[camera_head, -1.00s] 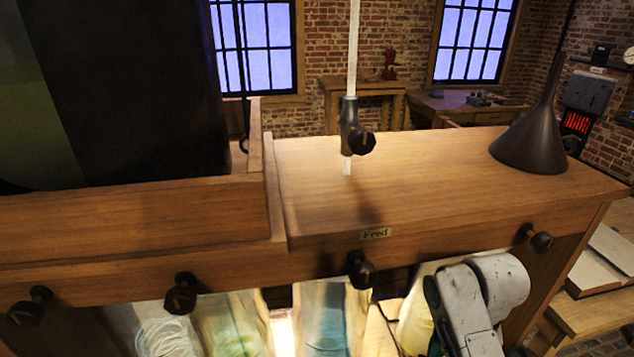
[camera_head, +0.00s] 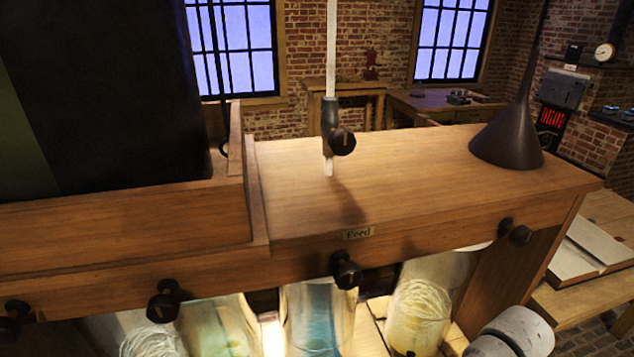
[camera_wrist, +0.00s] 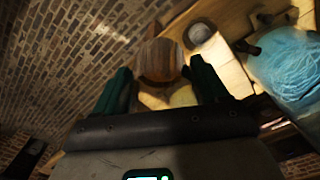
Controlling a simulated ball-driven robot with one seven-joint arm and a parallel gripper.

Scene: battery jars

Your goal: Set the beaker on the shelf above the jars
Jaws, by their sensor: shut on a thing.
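In the wrist view my gripper (camera_wrist: 160,80) has its dark green fingers on either side of a rounded, brownish, see-through thing, which looks like the beaker (camera_wrist: 160,60). The gripper is shut on it; its contents are unclear. In the head view neither the gripper nor the beaker shows. The wooden shelf (camera_head: 400,185), with a "Feed" label on its front, spans above the jars. Below it are a blue jar (camera_head: 318,315), a jar with pale coiled stuff (camera_head: 418,310) and a greenish jar (camera_head: 218,328). A blue jar (camera_wrist: 290,70) also shows in the wrist view.
A pipe with a tap (camera_head: 333,140) hangs over the shelf's middle. A dark funnel (camera_head: 507,145) stands at its right end. A raised wooden wall (camera_head: 250,185) and a large dark box (camera_head: 110,90) bound the left. Black knobs (camera_head: 345,270) stick out in front. Bare shelf top lies between.

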